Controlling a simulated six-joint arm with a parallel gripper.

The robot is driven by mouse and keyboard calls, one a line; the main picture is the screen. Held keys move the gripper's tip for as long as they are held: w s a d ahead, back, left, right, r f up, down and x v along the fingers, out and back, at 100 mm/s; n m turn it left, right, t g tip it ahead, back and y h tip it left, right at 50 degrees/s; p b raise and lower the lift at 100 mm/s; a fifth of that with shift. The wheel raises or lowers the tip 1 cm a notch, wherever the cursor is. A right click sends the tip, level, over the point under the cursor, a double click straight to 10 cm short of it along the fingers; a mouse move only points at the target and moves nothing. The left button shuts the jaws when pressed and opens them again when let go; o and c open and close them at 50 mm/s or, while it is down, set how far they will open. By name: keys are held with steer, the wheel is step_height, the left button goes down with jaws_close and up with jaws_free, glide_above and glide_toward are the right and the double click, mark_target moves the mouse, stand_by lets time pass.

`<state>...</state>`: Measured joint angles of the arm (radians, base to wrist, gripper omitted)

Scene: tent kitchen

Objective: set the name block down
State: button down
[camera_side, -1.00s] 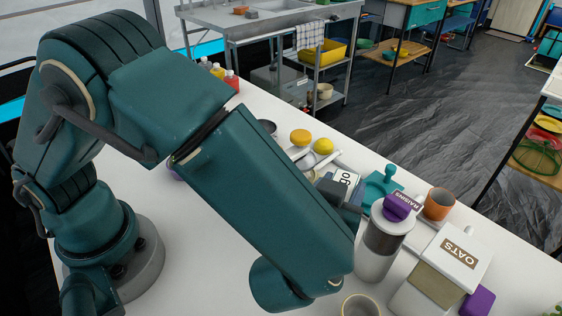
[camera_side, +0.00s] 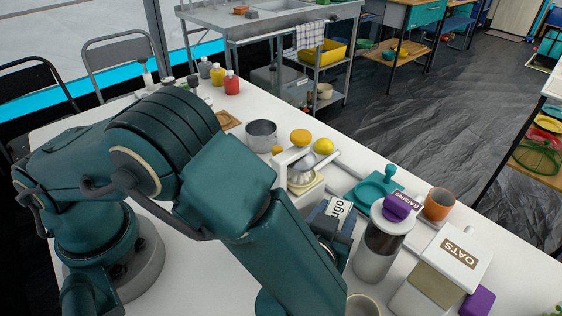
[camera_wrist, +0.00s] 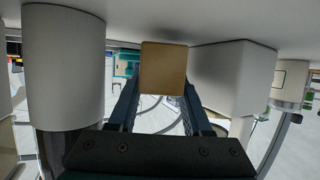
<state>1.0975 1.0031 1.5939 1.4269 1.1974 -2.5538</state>
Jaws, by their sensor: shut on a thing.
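The name block (camera_side: 340,208) shows a white face with dark letters, partly hidden, reading "ugo". In the wrist view the name block (camera_wrist: 163,68) shows a plain tan wooden face between the two fingertips. My gripper (camera_wrist: 161,100) is shut on it. In the side view my gripper (camera_side: 328,232) is partly hidden behind my arm. The block is close to the white table (camera_side: 205,262), which lies along the top of the wrist view. I cannot tell whether the block touches it.
A dark jar (camera_side: 378,250) with a purple-topped lid stands just right of the block. An oats container (camera_side: 460,252), teal press (camera_side: 378,186), orange cup (camera_side: 438,204) and citrus squeezer (camera_side: 303,172) are also near. A cup (camera_side: 362,306) stands in front.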

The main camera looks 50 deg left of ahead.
steer(key=shift+f, duration=0.55)
steer(key=shift+c, duration=1.3)
jaws_free()
steer(key=shift+r, duration=0.1)
